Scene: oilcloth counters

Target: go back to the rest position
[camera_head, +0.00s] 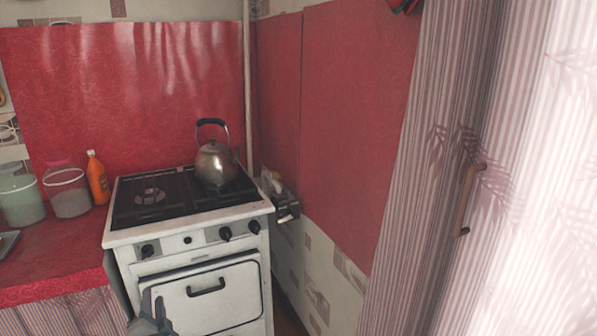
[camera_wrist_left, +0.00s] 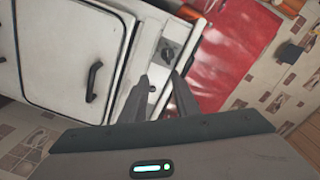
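My left gripper (camera_head: 152,302) shows at the bottom edge of the head view, in front of the stove's lower left front. In the left wrist view the gripper (camera_wrist_left: 159,82) has its two dark fingers apart with nothing between them. The white stove (camera_head: 215,290) is behind the fingers in both views, and its front with a knob also shows in the wrist view (camera_wrist_left: 75,55). I cannot tell the exact gap to the stove. My right gripper is in neither view.
A metal kettle (camera_head: 214,165) stands on the stove's back right. Left of the stove, a red-covered counter (camera_head: 60,258) holds an orange bottle (camera_head: 97,178), a clear container (camera_head: 68,192) and a green container (camera_head: 20,200). A striped panel with a handle (camera_head: 466,200) fills the right.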

